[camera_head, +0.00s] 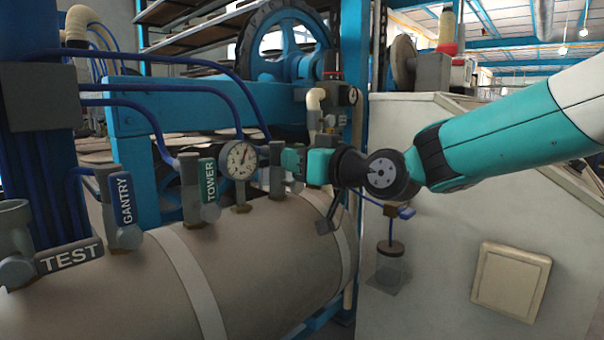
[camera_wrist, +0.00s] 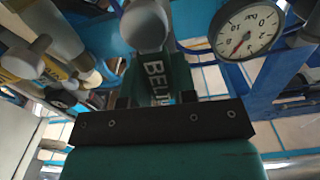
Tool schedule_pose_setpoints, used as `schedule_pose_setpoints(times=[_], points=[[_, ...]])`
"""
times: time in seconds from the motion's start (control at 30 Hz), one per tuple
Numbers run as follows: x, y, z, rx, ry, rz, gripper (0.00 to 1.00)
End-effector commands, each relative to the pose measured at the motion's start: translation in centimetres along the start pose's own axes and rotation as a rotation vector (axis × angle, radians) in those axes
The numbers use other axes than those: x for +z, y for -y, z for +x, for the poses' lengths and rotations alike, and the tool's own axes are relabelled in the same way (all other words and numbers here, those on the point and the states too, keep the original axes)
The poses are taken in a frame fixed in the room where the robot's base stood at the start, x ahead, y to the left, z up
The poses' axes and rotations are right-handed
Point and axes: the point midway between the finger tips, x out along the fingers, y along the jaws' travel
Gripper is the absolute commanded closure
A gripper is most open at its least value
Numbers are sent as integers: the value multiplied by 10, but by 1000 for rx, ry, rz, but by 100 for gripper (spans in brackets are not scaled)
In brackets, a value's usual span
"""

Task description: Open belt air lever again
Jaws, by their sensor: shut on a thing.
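The belt air lever (camera_wrist: 156,84) shows in the wrist view as a dark bar with white letters reading BELT, below a grey round valve body (camera_wrist: 146,24). My gripper (camera_wrist: 155,76) is shut on this lever, with a teal finger on each side of it. In the head view my gripper (camera_head: 294,160) is at the rightmost valve (camera_head: 277,172) on top of the beige tank, right of the pressure gauge (camera_head: 240,160). There the fingers hide the lever, and I cannot tell its angle. The gauge also shows in the wrist view (camera_wrist: 247,30).
The GANTRY lever (camera_head: 127,199) and TOWER lever (camera_head: 209,183) stand upright. Blue hoses (camera_head: 170,88) arch above. A pale panel wall (camera_head: 440,250) stands to the right, below my arm.

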Motion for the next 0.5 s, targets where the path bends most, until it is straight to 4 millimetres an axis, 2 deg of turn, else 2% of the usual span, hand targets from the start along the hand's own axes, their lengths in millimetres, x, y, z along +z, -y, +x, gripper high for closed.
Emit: schedule_pose_setpoints(times=[0.5], points=[[2,3,0,3,5,-87,100]])
